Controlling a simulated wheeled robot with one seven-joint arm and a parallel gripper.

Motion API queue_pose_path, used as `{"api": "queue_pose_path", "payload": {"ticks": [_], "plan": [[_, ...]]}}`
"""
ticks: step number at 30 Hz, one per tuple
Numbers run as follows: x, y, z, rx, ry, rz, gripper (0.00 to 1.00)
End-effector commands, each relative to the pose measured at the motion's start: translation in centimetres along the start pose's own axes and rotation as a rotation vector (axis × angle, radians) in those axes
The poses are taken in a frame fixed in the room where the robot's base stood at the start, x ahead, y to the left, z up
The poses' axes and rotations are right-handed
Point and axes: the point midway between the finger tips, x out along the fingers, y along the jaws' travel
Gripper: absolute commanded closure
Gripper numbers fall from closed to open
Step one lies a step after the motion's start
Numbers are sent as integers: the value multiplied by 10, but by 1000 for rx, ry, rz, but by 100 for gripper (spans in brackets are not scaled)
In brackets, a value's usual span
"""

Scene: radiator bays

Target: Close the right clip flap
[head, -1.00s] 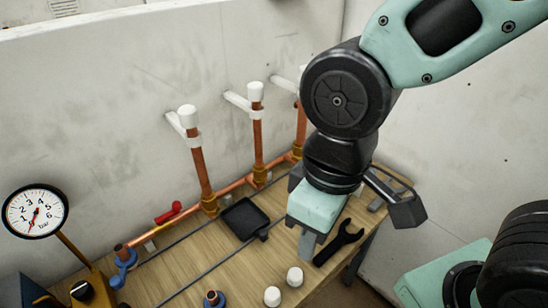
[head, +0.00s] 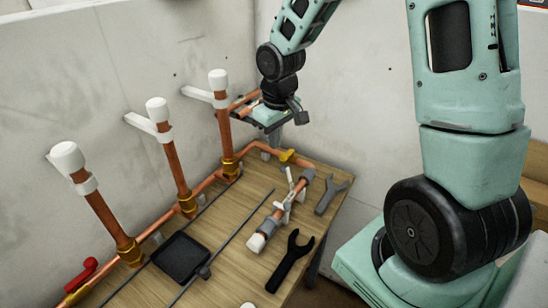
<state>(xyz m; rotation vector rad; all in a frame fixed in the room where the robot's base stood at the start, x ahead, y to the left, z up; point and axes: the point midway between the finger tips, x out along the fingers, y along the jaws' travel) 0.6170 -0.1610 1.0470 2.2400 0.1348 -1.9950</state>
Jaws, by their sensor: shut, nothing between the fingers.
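Three upright copper pipes with white caps carry white wall clips: the left clip (head: 87,184), the middle clip (head: 163,132) and the right clip (head: 220,101). A short copper pipe piece (head: 276,220) lies on the bench, with white clip-like parts (head: 291,186), some sticking up. I cannot tell which of these parts is the right clip flap. My gripper (head: 274,138) is shut and empty. It hangs above the back right of the bench, right of the right upright pipe and apart from the bench piece. The hand hides part of what lies behind it.
The wooden bench (head: 235,200) holds a black tray (head: 181,258), a black wrench (head: 290,262), a grey wrench (head: 331,194) and thin dark rods (head: 222,246). A red valve handle (head: 80,275) is at lower left. White walls close the back and right.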

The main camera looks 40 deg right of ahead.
Motion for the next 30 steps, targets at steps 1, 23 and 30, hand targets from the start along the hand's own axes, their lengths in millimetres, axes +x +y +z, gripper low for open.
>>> {"api": "queue_pose_path", "payload": {"ticks": [1,23,30], "plan": [[7,14,0,22,0,5,100],[101,31,-2,40,2,11,100],[112,32,-2,41,4,13,100]]}}
